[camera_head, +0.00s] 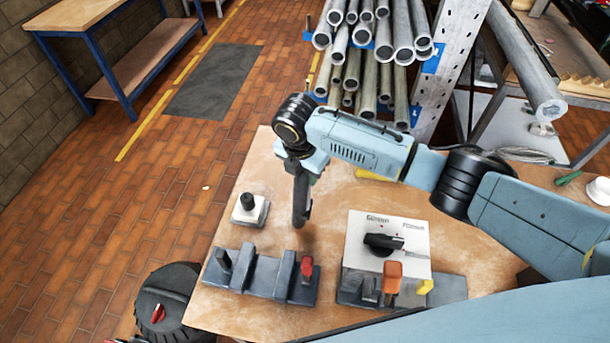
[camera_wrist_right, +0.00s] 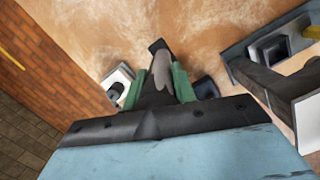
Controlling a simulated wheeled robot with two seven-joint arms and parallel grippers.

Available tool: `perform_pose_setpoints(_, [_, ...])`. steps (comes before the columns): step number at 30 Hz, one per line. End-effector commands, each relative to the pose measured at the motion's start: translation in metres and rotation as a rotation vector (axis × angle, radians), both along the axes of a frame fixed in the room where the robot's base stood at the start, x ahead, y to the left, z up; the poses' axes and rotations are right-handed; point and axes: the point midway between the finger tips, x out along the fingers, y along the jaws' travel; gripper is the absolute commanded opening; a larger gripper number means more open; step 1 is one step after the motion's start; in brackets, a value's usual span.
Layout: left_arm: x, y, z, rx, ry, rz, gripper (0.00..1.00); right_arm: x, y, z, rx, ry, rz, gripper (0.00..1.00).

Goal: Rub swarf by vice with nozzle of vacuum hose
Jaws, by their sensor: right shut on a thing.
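My right gripper (camera_head: 302,176) points down over the wooden bench and is shut on a dark, slim nozzle (camera_head: 300,208). In the right wrist view, the green-padded fingers of my right gripper (camera_wrist_right: 160,84) close around the grey nozzle (camera_wrist_right: 161,66), which has a black tip. The tip is just above or on the bench top; I cannot tell which. A dark grey vice-like block (camera_head: 262,276) with a red handle sits nearer the bench's front edge. I cannot make out the swarf or a hose clearly. My left gripper is not in view.
A small pale box with a black knob (camera_head: 250,208) stands left of the nozzle. A white switch panel (camera_head: 390,243) stands to the right, with another dark fixture in front. A pipe rack (camera_head: 375,50) stands behind the bench. A black round machine (camera_head: 168,300) stands at the lower left.

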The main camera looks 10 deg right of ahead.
Motion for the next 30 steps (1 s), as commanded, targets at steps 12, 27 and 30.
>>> perform_pose_setpoints(12, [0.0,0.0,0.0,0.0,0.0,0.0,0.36,0.001,0.0,0.011,0.001,-0.002,0.001,0.04])
perform_pose_setpoints(27, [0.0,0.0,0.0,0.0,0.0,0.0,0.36,0.0,0.0,0.03,0.0,0.0,0.0,0.04])
perform_pose_setpoints(30, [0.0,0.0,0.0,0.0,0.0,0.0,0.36,0.0,0.0,0.03,0.0,0.0,0.0,0.04])
